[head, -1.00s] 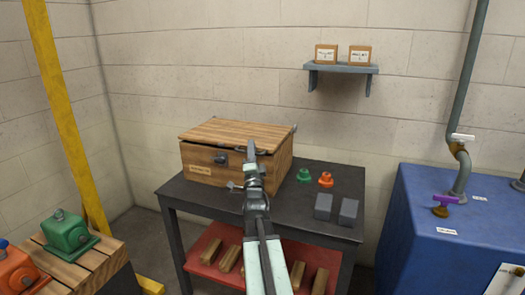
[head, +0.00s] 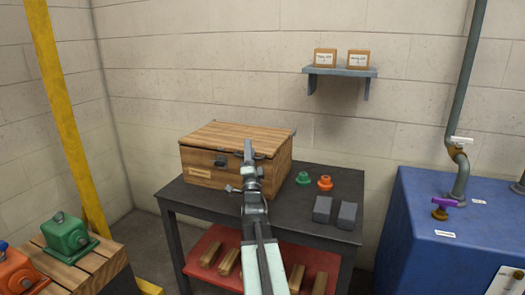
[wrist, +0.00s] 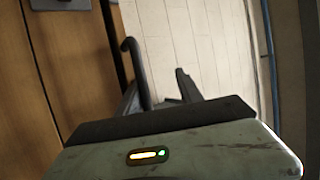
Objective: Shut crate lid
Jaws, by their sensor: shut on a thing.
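The wooden crate (head: 205,168) stands on the dark table, its lid (head: 235,136) lying down on it with no clear gap. My gripper (head: 249,148) is at the front right edge of the lid, shut on the dark lid handle (head: 261,156), which is partly hidden behind the fingers. In the wrist view, the crate's wood (wrist: 70,60) fills the left side. The curved dark handle (wrist: 132,55) rises by my gripper (wrist: 160,88); the exact contact is unclear.
Green (head: 304,178) and orange (head: 325,182) parts and two grey blocks (head: 322,208) lie on the table (head: 285,215) right of the crate. A blue cabinet (head: 425,230) stands at right. A pallet with motors (head: 68,234) is at lower left, beside a yellow post (head: 62,120).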

